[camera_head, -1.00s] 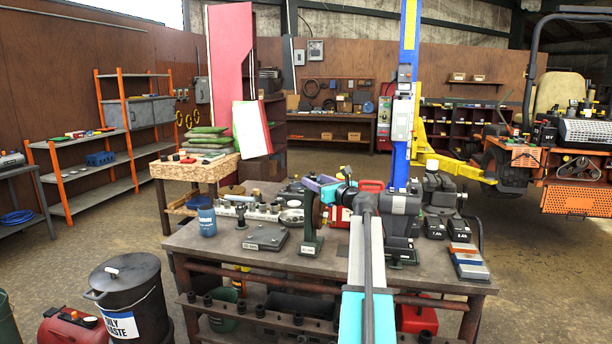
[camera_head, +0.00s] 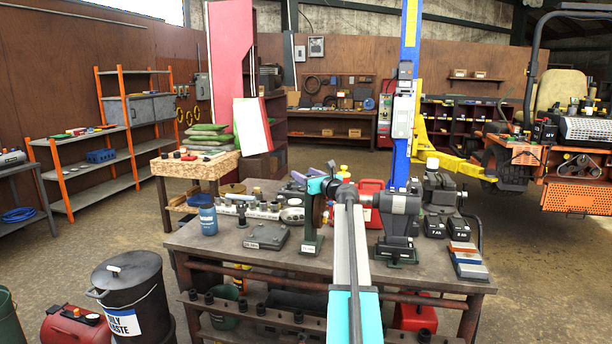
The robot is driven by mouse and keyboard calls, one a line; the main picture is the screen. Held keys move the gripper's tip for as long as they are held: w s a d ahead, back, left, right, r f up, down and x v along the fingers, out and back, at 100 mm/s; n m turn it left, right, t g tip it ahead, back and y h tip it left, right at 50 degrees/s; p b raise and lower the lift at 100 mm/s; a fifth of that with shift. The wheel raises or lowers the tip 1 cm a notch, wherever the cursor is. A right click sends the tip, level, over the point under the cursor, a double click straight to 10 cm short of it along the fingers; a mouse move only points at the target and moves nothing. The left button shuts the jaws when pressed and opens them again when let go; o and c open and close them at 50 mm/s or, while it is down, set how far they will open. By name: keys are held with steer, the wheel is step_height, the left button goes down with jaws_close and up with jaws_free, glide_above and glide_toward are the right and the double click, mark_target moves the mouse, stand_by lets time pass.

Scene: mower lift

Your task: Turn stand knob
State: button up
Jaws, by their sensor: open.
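A dark green stand (camera_head: 311,246) with a small label on its base stands upright on the workbench, left of my arm. A brown round part (camera_head: 319,211) sits at its top, partly covered by my arm. I cannot make out a separate knob on the stand; my wrist may hide it. My gripper (camera_head: 299,180), small and purplish, is at the end of my teal wrist, above and just left of the stand's top. It is open, and nothing shows between its fingers. I cannot tell whether it touches the stand.
Labelled batteries (camera_head: 458,228) stand at right. The bench's front left is clear.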

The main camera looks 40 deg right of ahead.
steer(key=c, duration=1)
